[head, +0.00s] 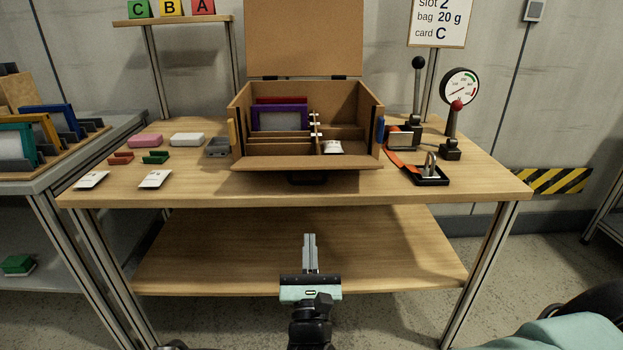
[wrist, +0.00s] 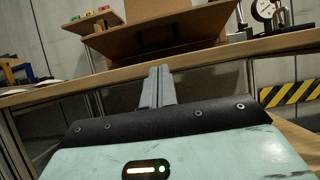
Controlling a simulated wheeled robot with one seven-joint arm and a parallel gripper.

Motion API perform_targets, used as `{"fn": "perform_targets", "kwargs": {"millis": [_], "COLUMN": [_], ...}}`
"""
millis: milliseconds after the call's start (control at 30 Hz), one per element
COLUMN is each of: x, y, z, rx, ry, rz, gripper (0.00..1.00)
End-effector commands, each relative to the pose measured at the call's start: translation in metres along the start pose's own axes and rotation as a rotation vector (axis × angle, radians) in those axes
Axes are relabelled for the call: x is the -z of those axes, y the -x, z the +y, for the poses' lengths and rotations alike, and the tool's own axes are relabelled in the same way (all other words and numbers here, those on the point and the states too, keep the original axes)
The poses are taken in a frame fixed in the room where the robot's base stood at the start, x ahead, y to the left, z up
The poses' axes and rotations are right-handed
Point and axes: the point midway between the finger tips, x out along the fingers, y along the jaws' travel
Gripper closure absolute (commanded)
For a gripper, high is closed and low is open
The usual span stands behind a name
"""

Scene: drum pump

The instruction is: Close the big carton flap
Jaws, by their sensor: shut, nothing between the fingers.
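The carton (head: 370,113) stands open on the table, with compartments inside. Its big flap (head: 305,38) stands upright at the back on two dark hinges. A low front flap (head: 306,163) folds outward toward me at the table's front edge. Inside are a purple-framed panel (head: 282,118), a red piece behind it and a small white bag (head: 331,147). My gripper (head: 310,240) is shut and empty, in front of the table and below its top. In the wrist view my gripper (wrist: 158,75) points toward the carton's front flap (wrist: 160,35).
The table top (head: 230,187) holds white packets, coloured blocks and a grey tray at left. Two levers (head: 418,90), a gauge (head: 459,86) and a black tray with a padlock (head: 430,173) stand at right. A lower shelf (head: 220,250) lies beneath.

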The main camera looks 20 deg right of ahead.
Motion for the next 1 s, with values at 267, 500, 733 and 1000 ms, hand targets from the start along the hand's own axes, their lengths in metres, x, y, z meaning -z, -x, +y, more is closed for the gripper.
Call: {"fn": "perform_targets", "kwargs": {"millis": [267,500,733,1000], "x": [0.0,0.0,-0.014,-0.028], "y": [-0.03,-0.08,-0.114,-0.128], "z": [0.002,0.002,0.002,0.003], "rx": [-0.009,-0.006,-0.007,-0.01], "ry": [0.0,0.0,-0.002,0.001], "rz": [-0.005,-0.005,-0.003,-0.002], "gripper": [1.0,1.0,1.0,1.0]}}
